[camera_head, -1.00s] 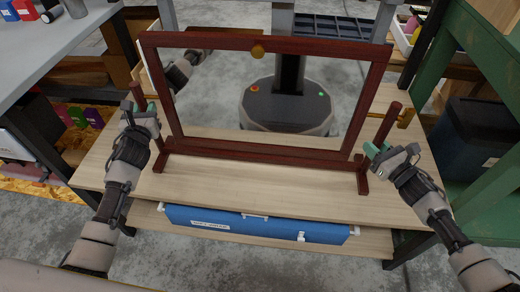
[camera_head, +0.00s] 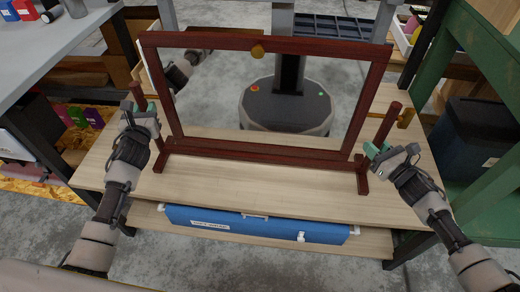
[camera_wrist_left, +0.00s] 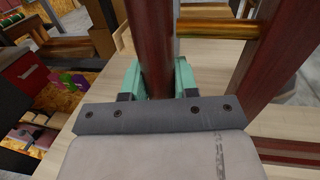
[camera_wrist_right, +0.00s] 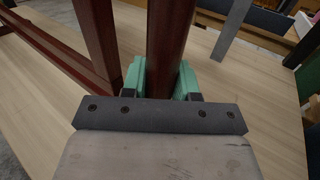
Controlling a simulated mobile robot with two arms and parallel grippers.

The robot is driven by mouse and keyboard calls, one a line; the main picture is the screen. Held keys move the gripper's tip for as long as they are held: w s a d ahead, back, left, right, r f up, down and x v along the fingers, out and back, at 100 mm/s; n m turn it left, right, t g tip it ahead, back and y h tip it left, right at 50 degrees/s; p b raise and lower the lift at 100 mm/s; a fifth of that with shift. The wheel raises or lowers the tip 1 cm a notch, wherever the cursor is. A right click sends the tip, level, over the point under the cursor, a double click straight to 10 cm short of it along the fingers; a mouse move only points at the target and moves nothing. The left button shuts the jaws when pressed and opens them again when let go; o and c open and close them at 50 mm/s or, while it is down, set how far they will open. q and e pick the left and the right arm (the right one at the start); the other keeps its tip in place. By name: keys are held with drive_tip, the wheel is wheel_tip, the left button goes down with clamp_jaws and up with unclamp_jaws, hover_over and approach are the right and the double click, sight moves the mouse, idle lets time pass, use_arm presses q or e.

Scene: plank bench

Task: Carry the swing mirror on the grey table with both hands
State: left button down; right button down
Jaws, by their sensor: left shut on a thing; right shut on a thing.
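The swing mirror (camera_head: 262,152) has a dark red wooden frame and two side posts, and stands upright on the plank bench (camera_head: 270,190). Its feet appear to rest on the planks. The glass reflects a round base and a column. My left gripper (camera_head: 143,108) is shut on the left post, which also shows between green fingers in the left wrist view (camera_wrist_left: 150,50). My right gripper (camera_head: 376,152) is shut on the right post, also seen in the right wrist view (camera_wrist_right: 168,50). The grey table (camera_head: 50,75) is at the upper left, beside the bench.
A green frame (camera_head: 490,45) and dark bin (camera_head: 475,140) stand right. A blue case (camera_head: 260,227) lies on the shelf below.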

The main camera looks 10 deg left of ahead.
sight(381, 133)
drive_tip(key=shift+w+r, duration=0.1)
drive_tip(key=shift+r, duration=0.15)
drive_tip(key=shift+r, duration=0.1)
drive_tip(key=shift+r+p, duration=0.2)
drive_tip(key=shift+p, duration=0.25)
wheel_tip(381, 133, up, 4)
drive_tip(key=p, duration=0.4)
drive_tip(key=shift+r, duration=0.15)
idle(0.5)
